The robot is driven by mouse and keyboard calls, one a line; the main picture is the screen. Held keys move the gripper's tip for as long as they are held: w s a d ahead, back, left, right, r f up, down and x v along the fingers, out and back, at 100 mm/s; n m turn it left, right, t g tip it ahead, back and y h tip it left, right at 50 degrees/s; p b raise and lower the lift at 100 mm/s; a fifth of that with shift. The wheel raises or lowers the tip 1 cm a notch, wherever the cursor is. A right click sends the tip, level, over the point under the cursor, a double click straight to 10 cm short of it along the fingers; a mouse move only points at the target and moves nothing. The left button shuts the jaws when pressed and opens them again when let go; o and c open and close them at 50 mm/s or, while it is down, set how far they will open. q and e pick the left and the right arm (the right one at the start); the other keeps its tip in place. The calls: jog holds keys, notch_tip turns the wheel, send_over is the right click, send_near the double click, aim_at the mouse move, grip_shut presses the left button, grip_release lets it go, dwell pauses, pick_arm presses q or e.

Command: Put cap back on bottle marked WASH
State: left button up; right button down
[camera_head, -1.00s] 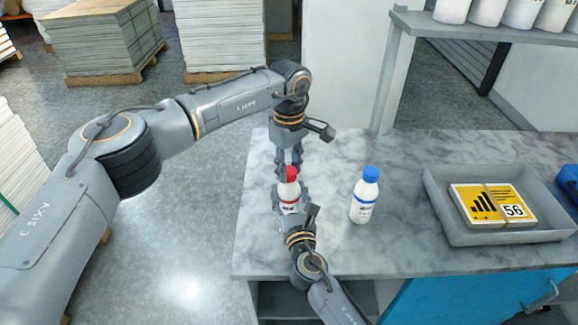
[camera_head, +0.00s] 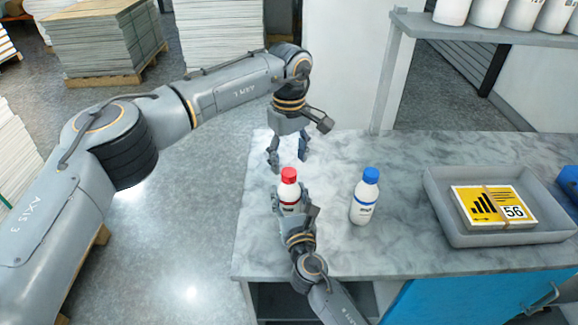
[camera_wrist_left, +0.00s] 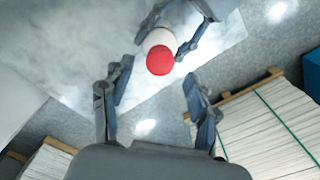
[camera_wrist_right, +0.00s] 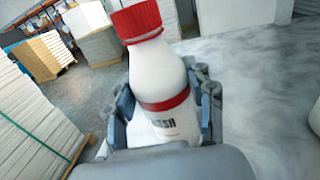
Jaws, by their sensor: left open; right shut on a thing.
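A white bottle (camera_head: 289,194) with a red band stands upright at the counter's left part. Its red cap (camera_head: 288,174) sits on its neck and looks level. In the right wrist view the bottle (camera_wrist_right: 160,82) shows dark lettering, partly turned away and not fully readable. My right gripper (camera_head: 290,199) is shut around the bottle's body. My left gripper (camera_head: 288,163) is open and empty, just behind and above the red cap, apart from it. The left wrist view shows the cap (camera_wrist_left: 160,60) beyond its spread fingers.
A white bottle with a blue cap (camera_head: 365,195) stands to the right on the marble counter (camera_head: 330,255). A grey tray (camera_head: 455,235) holds a yellow card stack (camera_head: 495,207) marked 56. A shelf (camera_head: 480,30) with white containers is at the back right.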

pick_arm(q)
notch_tip(320, 180, up, 9)
jog(key=shift+f, duration=0.2)
pick_arm(e)
jog(key=shift+c, duration=2.1)
grip_release()
jog(key=s+d, duration=0.2)
jog(key=s, duration=0.9)
jog(key=shift+s, duration=0.4)
